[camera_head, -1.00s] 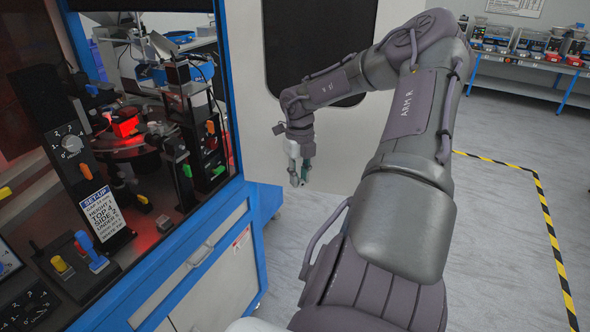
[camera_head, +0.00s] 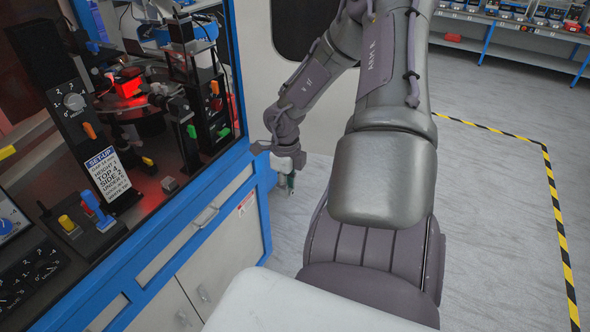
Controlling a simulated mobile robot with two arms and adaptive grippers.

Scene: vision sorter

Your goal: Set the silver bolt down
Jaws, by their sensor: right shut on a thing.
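My right gripper (camera_head: 288,187) hangs at the end of my right arm, just right of the blue-framed sorting machine (camera_head: 256,152) and above the grey floor. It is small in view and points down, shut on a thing. The silver bolt is too small to make out clearly between the fingertips; the fingers and the distance hide most of it. My left gripper is out of view.
The machine's open bay holds a red-lit round plate (camera_head: 130,112), a set-up card (camera_head: 108,178) and coloured knobs (camera_head: 91,203). Yellow-black floor tape (camera_head: 549,190) runs at the right. A shelf with bins (camera_head: 515,30) stands far back.

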